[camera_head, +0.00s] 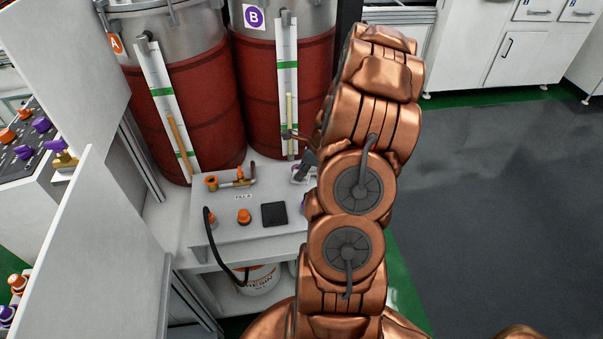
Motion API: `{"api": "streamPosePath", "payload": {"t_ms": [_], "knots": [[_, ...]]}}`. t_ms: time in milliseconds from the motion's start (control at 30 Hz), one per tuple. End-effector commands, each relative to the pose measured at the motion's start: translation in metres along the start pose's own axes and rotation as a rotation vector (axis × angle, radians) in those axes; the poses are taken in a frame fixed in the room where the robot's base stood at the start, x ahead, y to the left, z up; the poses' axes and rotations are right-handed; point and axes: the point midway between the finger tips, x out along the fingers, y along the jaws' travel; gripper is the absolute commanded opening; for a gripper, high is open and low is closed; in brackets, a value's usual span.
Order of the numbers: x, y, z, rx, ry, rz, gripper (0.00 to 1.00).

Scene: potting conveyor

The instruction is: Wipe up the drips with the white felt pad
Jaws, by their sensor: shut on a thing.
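My gripper (297,150) shows only in part, as dark fingers beyond my copper-coloured arm, low in front of the tank marked B (285,85). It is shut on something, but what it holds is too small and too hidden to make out. A small pale patch with some purple shows just below the fingers; I cannot tell whether it is the white felt pad or a fitting. I cannot make out any drips on the grey fill box (225,228). My arm hides the box's right part.
A second red tank (190,110), marked A, stands to the left. The fill box carries a brass pipe with an orange valve (212,182), an orange knob (244,216) and a black square (273,214). A resin bucket (258,280) stands below. White panels flank the left; open floor lies right.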

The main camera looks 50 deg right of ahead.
Motion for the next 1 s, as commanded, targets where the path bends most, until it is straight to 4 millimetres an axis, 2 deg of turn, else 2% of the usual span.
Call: {"api": "streamPosePath", "payload": {"t_ms": [133,533,900,1000], "knots": [[-0.011,0.000,0.004,0.000,0.001,-0.002,0.00],[-0.013,0.000,0.005,0.000,0.001,-0.001,0.00],[-0.039,-0.001,0.016,0.000,0.001,-0.002,0.00],[-0.040,0.000,0.016,0.000,0.001,-0.001,0.00]]}}
